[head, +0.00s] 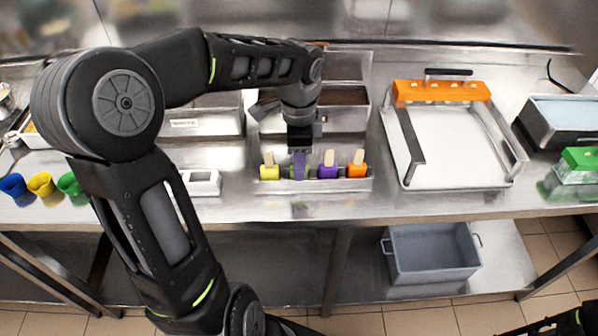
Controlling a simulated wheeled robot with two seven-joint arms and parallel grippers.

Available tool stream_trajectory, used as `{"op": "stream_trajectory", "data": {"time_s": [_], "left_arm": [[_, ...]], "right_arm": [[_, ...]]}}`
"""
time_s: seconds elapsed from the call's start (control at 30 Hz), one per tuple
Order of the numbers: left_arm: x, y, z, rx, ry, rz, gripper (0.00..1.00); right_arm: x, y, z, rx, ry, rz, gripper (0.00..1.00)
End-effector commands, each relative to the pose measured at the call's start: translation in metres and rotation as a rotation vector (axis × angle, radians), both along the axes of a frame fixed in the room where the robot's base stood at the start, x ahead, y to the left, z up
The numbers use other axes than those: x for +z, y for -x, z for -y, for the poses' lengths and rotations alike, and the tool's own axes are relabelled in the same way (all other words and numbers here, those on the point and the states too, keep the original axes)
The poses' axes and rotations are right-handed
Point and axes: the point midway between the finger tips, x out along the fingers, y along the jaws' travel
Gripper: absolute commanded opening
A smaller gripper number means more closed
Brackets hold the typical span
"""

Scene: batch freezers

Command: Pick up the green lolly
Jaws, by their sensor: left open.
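The green lolly (291,173) stands in a row of lollies in a steel holder, between the yellow and purple ones. Only a sliver of its green shows; my left gripper hides the rest and its stick. My left gripper (299,172) points straight down over the green lolly, with its fingers open at the lolly's height. I cannot tell whether the fingers touch it. My right gripper is not in view; only part of my right arm shows in the bottom right corner.
The yellow lolly (269,172), purple lolly (328,171) and orange lolly (356,170) stand close by in the holder (315,186). A steel tray (440,165) with an orange bar (440,92) lies to the right. Coloured cups (41,184) stand at left.

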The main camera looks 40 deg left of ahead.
Motion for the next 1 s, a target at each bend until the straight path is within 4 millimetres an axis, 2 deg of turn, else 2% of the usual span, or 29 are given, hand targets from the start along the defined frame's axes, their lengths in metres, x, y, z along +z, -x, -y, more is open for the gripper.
{"op": "stream_trajectory", "data": {"time_s": [0.07, 0.57, 1.0], "left_arm": [[0.0001, -0.0001, -0.0001, 0.0, 0.0, 0.0, 0.4], [0.0001, 0.0, 0.0, 0.0, 0.0, 0.0, 0.0], [0.0009, -0.0002, -0.0001, 0.0, 0.0, 0.0, 0.0]], "right_arm": [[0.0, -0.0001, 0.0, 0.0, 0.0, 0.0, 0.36], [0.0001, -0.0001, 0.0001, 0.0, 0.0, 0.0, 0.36], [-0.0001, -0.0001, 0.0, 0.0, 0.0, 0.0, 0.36]]}}
